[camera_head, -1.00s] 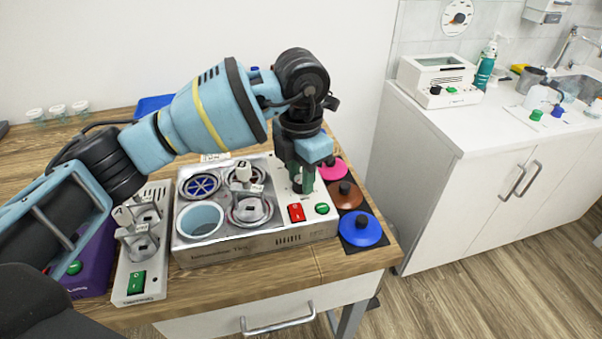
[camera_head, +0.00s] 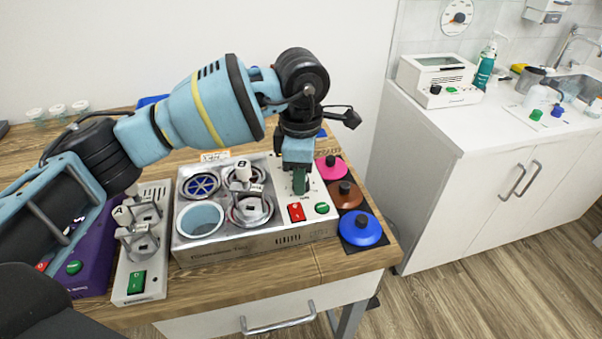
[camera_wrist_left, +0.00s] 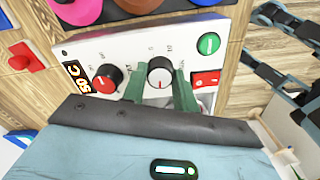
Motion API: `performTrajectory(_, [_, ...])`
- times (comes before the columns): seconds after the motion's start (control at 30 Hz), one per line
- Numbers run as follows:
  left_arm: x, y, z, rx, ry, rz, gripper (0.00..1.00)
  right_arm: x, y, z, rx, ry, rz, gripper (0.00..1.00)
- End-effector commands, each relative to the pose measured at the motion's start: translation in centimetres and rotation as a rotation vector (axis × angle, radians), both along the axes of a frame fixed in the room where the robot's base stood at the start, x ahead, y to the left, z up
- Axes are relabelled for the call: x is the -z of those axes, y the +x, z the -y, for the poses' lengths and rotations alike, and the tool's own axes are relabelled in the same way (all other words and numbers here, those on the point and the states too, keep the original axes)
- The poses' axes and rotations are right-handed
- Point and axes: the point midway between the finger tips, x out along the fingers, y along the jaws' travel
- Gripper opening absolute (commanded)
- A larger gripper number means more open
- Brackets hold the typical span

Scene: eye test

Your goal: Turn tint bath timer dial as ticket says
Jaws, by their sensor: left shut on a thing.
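The tint bath (camera_head: 240,245) is a metal box with round wells and a white control panel (camera_head: 270,172). My left gripper (camera_head: 300,186) points down at this panel, shut on a dial. In the left wrist view, its green fingers (camera_wrist_left: 160,90) lie on either side of the timer dial (camera_wrist_left: 160,72), which has a black body, a pale cap and a red mark pointing down in the picture. The scale print is partly hidden and blurred. A red-capped dial (camera_wrist_left: 106,78) sits beside a lit display (camera_wrist_left: 77,77). A small orange-and-white card (camera_head: 214,156) stands behind the bath; its text is unreadable.
A red switch (camera_head: 296,212) and a green button (camera_head: 321,208) sit close to the dial. Pink (camera_head: 330,167), brown (camera_head: 345,194) and blue (camera_head: 361,229) lids stand right of the bath. Clamp holder B (camera_head: 243,174) rises left of my gripper.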

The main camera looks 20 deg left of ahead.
Motion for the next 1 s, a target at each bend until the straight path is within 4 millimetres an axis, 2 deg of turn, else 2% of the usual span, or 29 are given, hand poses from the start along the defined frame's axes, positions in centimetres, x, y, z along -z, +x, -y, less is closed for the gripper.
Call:
performTrajectory(0.6, [0.1, 0.0, 0.0, 0.583, -0.001, -0.001, 0.06, 1.2, -0.7, 0.0, -0.001, -0.001, -0.019, 0.00])
performTrajectory(1.0, [0.1, 0.0, 0.0, 0.864, 0.000, 0.000, 0.06, 1.7, -0.7, -0.1, -0.001, 0.001, -0.021, 0.00])
